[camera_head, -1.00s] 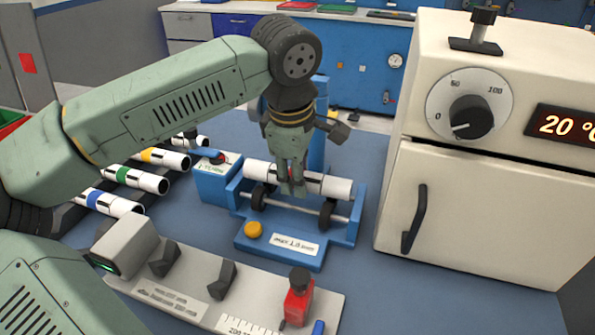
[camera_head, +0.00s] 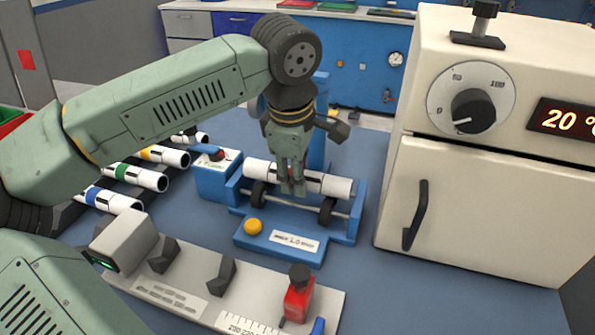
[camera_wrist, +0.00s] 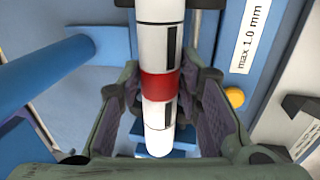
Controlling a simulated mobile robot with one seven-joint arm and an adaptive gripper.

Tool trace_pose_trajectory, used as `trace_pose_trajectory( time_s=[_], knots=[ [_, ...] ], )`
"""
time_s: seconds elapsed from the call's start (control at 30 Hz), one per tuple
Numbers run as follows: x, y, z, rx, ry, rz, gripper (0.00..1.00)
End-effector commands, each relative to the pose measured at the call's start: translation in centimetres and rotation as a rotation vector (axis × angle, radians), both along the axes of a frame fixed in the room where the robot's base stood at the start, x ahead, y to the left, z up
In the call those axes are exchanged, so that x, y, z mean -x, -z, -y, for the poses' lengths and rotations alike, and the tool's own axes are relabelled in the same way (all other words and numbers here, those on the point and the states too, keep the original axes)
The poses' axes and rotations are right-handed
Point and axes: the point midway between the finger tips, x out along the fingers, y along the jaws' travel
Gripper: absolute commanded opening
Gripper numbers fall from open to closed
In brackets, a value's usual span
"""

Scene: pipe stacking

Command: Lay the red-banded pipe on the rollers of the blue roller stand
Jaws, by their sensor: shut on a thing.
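The red-banded pipe (camera_head: 336,187) is white with black marks and a red band, which shows clearly in the wrist view (camera_wrist: 160,87). It lies level along the blue roller stand (camera_head: 284,247), over its dark rollers (camera_head: 327,211). Whether it touches every roller is hard to tell. My gripper (camera_head: 293,187) points down and is shut on the pipe around its middle. In the wrist view its fingers (camera_wrist: 160,110) flank the red band. The fingers hide the pipe's middle in the head view.
Blue-, green- and yellow-banded pipes (camera_head: 113,200) lie on a rack at the left. A grey measuring bench (camera_head: 180,288) with a red block (camera_head: 298,297) is in front. A cream oven (camera_head: 480,190) stands close on the right. A blue post rises behind the stand.

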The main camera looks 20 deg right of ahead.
Motion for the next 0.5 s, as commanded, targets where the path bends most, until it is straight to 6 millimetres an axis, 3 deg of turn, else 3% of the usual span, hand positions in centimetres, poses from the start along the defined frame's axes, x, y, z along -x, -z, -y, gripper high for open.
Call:
trace_pose_trajectory(
  time_s=[0.23,0.27,0.5],
  knots=[
    [0.00,0.46,0.00,0.000,0.000,0.000,0.02],
    [0.00,0.44,0.00,0.000,0.000,0.000,0.33],
    [0.00,0.38,0.00,0.000,0.000,0.000,0.49]
  ],
)
